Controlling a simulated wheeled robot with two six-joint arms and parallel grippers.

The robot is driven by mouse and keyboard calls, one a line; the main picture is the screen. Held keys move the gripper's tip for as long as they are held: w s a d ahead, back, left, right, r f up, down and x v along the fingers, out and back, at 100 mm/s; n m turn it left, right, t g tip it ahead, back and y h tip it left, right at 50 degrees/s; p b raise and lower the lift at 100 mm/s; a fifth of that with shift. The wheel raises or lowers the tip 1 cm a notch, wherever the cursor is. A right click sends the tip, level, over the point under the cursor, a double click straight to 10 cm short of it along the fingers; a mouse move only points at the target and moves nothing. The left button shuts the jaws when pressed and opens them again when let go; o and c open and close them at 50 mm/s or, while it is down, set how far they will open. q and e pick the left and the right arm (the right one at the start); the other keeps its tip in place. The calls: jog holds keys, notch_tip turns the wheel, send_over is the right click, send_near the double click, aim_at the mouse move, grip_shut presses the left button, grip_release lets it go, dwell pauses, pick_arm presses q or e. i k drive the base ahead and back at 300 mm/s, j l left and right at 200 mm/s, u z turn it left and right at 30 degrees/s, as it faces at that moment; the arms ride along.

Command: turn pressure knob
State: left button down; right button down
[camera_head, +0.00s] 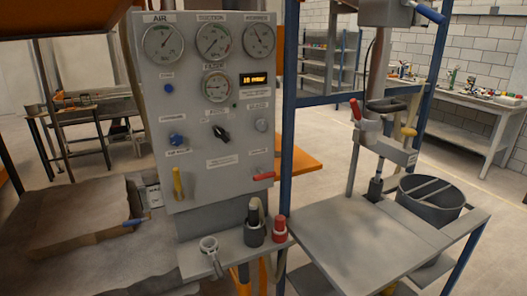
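A grey control panel (200,185) stands upright left of centre. A blue knob (177,139) sits at its left, under a small label that is hard to read. A black selector knob (220,133) sits at the middle, its pointer slanted. A grey round knob (262,125) sits at the right. I cannot tell from the labels which one is the pressure knob. Several round dials, including one marked AIR (163,43), and a lit orange display (253,79) are above the knobs. Neither of my grippers is in view.
A yellow lever (178,184) and a red-handled lever (264,176) stick out low on the panel. A grey table (365,250) and a drum (431,198) stand right. The space before the knobs looks clear.

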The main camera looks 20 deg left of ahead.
aim_at(176, 139)
jog(key=u, duration=1.25)
